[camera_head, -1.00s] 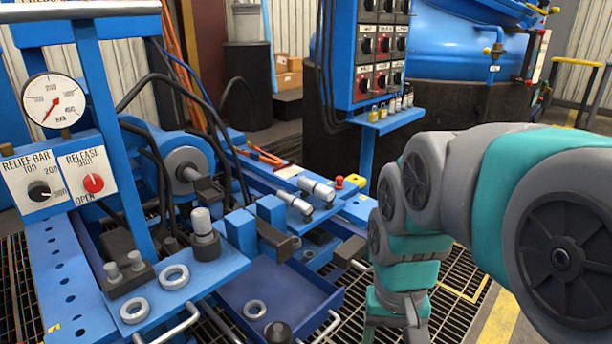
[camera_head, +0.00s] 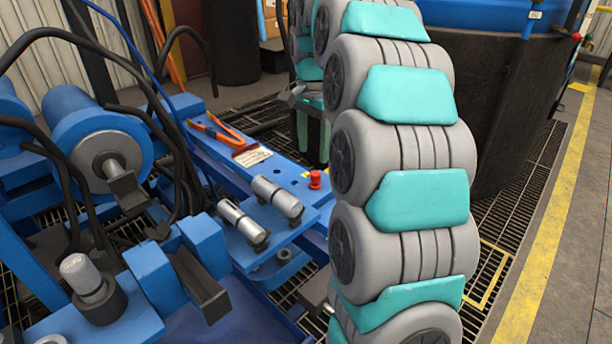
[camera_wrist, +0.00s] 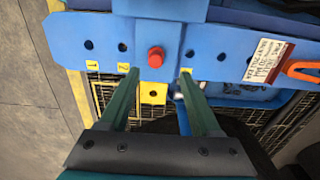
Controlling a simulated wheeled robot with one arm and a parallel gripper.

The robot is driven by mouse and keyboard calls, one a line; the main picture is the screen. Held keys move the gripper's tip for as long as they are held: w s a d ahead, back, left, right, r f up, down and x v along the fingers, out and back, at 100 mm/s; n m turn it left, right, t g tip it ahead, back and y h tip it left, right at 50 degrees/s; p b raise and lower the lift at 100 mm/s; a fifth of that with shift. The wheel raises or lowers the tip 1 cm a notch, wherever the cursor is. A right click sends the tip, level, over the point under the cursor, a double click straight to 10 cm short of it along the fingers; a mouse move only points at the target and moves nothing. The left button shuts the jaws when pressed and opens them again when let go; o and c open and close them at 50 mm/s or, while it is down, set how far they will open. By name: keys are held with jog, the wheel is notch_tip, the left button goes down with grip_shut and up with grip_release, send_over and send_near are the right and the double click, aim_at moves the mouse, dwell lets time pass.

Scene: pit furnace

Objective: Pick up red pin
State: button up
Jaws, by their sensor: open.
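The red pin (camera_head: 315,179) has a round red head and stands in the blue perforated rail (camera_head: 225,140) in the head view, just left of my arm. It also shows in the wrist view (camera_wrist: 155,57), upright in the rail between labelled and empty holes. My gripper (camera_wrist: 159,77) is open, with one teal finger on each side below the pin in that picture. The pin's head appears just beyond the fingertips, in line with the gap. Nothing is between the fingers that I can identify as held. The pin's shaft is hidden.
A yellow block (camera_wrist: 153,94) with a hole sits beside the rail below the pin. Orange-handled pliers (camera_head: 217,131) and a paper tag (camera_head: 253,156) lie on the rail. Two grey cylinders (camera_head: 277,198) stand out near the pin. Floor grating (camera_head: 515,190) is at right.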

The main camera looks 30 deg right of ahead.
aim_at(315, 173)
jog(key=shift+s+f, duration=0.15)
jog(key=shift+f, duration=0.65)
jog(key=shift+s+d+f, duration=0.1)
jog(key=shift+f, duration=1.4)
jog(key=shift+s+d+f, duration=0.1)
jog(key=shift+f, duration=1.4)
grip_shut()
